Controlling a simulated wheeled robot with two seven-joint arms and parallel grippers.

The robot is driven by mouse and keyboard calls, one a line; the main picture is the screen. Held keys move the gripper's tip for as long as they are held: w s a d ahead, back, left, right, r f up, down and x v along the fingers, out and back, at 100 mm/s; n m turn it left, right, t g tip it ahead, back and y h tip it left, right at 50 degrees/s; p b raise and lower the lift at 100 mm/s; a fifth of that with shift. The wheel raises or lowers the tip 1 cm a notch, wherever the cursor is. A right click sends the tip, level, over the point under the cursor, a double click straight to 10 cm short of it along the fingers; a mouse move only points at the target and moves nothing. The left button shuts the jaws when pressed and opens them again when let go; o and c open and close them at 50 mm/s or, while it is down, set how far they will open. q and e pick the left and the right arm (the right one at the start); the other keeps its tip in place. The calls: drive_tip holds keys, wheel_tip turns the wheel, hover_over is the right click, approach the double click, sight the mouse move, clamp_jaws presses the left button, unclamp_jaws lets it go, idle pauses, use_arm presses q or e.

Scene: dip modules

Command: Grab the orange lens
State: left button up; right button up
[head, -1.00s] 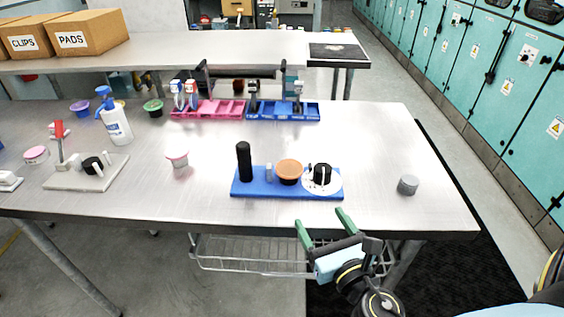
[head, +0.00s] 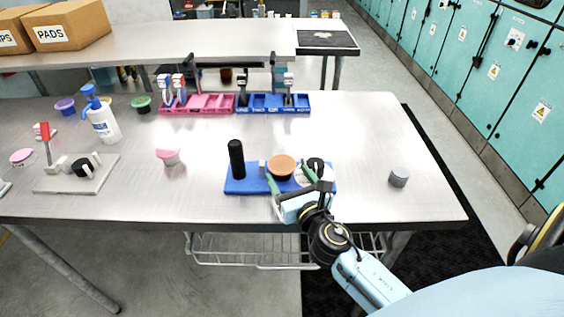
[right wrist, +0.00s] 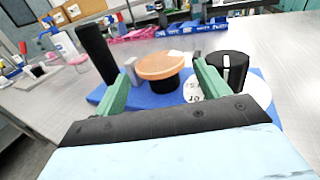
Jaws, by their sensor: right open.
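The orange lens (head: 282,165) is a round orange disc on a dark base, on the blue board (head: 236,186) near the table's front edge. In the right wrist view the orange lens (right wrist: 160,66) shows between and just beyond the fingertips. My right gripper (head: 289,178) is open and empty, low over the front of the board, its green fingers pointing at the lens. In the right wrist view the open right gripper (right wrist: 162,80) has one finger on each side of the lens, with no contact visible. My left gripper is not in view.
On the board, a black cylinder (head: 236,159) stands left of the lens, and a black knob (right wrist: 228,70) on a white dial stands close right. A grey round piece (head: 399,177) lies to the right. Pink (head: 196,105) and blue (head: 272,104) trays stand behind.

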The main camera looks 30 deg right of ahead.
sight(282, 165)
drive_tip(key=shift+w+d, duration=0.15)
drive_tip(key=shift+w, duration=1)
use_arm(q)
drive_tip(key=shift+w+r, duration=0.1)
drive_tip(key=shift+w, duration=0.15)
use_arm(e)
drive_tip(key=c, duration=0.7)
